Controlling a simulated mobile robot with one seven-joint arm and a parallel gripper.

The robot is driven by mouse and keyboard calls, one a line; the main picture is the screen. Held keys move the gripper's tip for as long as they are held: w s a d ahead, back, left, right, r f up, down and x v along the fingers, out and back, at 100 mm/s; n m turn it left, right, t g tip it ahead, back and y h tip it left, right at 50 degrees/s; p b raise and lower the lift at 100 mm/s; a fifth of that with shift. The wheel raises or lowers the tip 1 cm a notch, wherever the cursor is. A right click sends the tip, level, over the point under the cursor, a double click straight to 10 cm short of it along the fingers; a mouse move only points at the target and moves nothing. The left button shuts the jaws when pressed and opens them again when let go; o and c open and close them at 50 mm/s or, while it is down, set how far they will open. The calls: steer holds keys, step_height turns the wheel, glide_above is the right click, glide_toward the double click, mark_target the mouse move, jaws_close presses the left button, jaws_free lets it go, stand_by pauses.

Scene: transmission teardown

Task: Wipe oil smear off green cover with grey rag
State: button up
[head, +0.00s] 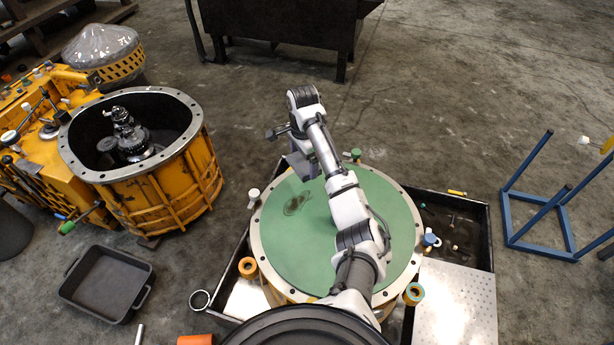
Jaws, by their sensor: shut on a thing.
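The round green cover (395,205) lies flat on a large drum with a pale bolted rim. My gripper (298,158) is over the far left edge of the cover, beyond the smear. It is shut on a small grey thing (301,168), which looks like the grey rag. My wrist partly hides the gripper, and the fingertips are hard to make out. I cannot tell whether the rag touches the cover. My arm crosses over the cover and hides part of its middle.
A yellow housing (170,200) with an open top stands at the left. An empty black tray (107,283) lies on the floor before it. The drum stands in a dark tray with a perforated plate (455,305). A blue frame (540,205) stands at the right.

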steer(key=b, duration=0.9)
glide_above(304, 189)
steer(key=shift+f, duration=4.15)
steer(key=shift+f, duration=1)
